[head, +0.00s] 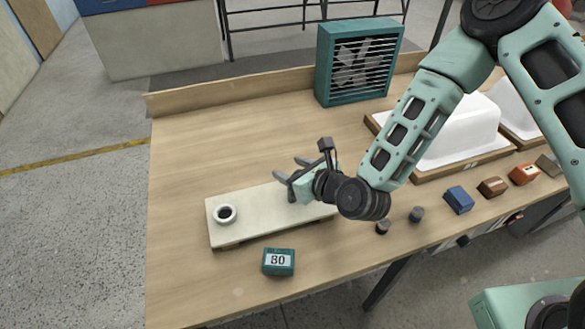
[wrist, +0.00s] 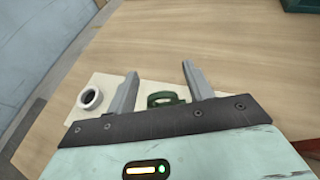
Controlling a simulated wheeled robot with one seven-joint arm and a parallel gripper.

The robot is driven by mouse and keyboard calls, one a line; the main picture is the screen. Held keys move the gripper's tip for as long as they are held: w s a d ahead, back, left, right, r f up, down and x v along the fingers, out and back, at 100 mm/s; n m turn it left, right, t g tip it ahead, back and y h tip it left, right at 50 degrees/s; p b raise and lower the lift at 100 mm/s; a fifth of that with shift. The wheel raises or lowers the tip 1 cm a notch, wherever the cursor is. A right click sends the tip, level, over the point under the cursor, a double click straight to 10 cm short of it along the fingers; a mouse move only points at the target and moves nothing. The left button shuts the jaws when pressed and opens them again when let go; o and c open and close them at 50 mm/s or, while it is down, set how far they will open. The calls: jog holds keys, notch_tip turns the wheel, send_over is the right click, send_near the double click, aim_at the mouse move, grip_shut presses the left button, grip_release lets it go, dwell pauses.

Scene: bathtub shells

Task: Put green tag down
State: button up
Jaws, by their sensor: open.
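The green tag (wrist: 163,99) is a dark green ring-like piece in the wrist view. It appears to lie on a pale board (head: 245,220), between my fingers and nearer their bases than their tips. My gripper (head: 291,168) is open over the far side of the board; it also shows in the wrist view (wrist: 158,72), with its fingers spread. I cannot tell whether a finger touches the tag. In the head view my gripper and wrist hide the tag.
A teal box showing 80 (head: 278,261) stands in front of the board. A teal fan unit (head: 358,62) stands at the back. White tub shells (head: 455,138) and several small blocks, including a blue one (head: 459,199), are at right. The table's left and back-left are clear.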

jog(key=shift+r, duration=0.25)
jog(key=p+v, duration=0.7)
jog(key=v, duration=0.5)
jog(key=shift+f, duration=0.15)
